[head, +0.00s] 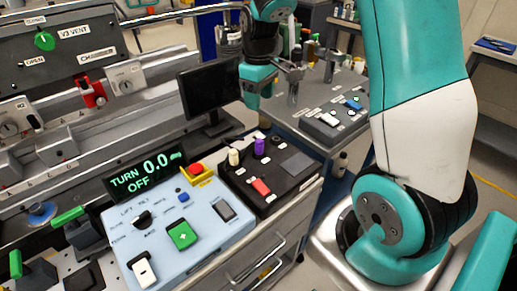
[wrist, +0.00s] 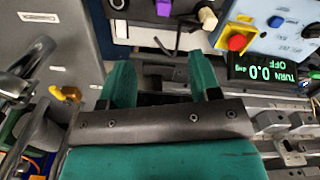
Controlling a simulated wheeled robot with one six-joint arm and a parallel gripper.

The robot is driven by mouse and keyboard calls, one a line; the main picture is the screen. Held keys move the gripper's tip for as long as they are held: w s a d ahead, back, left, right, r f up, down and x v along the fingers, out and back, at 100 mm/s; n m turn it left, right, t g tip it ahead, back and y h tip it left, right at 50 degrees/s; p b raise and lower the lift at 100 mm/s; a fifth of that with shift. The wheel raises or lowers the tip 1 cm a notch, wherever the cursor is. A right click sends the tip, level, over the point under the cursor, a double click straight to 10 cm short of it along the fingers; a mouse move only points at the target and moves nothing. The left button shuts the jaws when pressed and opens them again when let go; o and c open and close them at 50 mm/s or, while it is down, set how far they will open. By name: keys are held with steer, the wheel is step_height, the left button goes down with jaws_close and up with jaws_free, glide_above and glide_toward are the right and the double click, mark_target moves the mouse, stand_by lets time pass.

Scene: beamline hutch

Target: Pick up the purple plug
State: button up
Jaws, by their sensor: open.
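The purple plug (head: 259,147) stands upright on a black panel box (head: 284,199), beside a cream plug (head: 234,156). In the wrist view the purple plug (wrist: 163,8) shows at the top edge, partly cut off, with the cream plug (wrist: 207,18) to its right. My gripper (wrist: 163,75) is open and empty, its two teal fingers apart, short of the plug. In the head view my gripper (head: 257,92) hangs above and behind the black box, beside the monitor; its fingertips are hard to make out there.
A pale blue control box (head: 195,235) with a red emergency button (head: 196,169) and a lit display (head: 146,174) stands left of the black box. A dark monitor (head: 209,88) stands behind. A grey bench (head: 337,95) with bottles and switches lies at the back right.

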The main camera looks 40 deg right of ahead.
mark_target(258, 142)
steer(key=f, duration=0.5)
steer(key=f+p, duration=0.1)
steer(key=f, duration=0.4)
steer(key=f+p, duration=0.1)
steer(key=f, duration=0.4)
steer(key=shift+s+a+f, duration=0.1)
steer(key=shift+a+f, duration=0.1)
steer(key=shift+a, duration=0.1)
steer(key=shift+c, duration=0.2)
jaws_close()
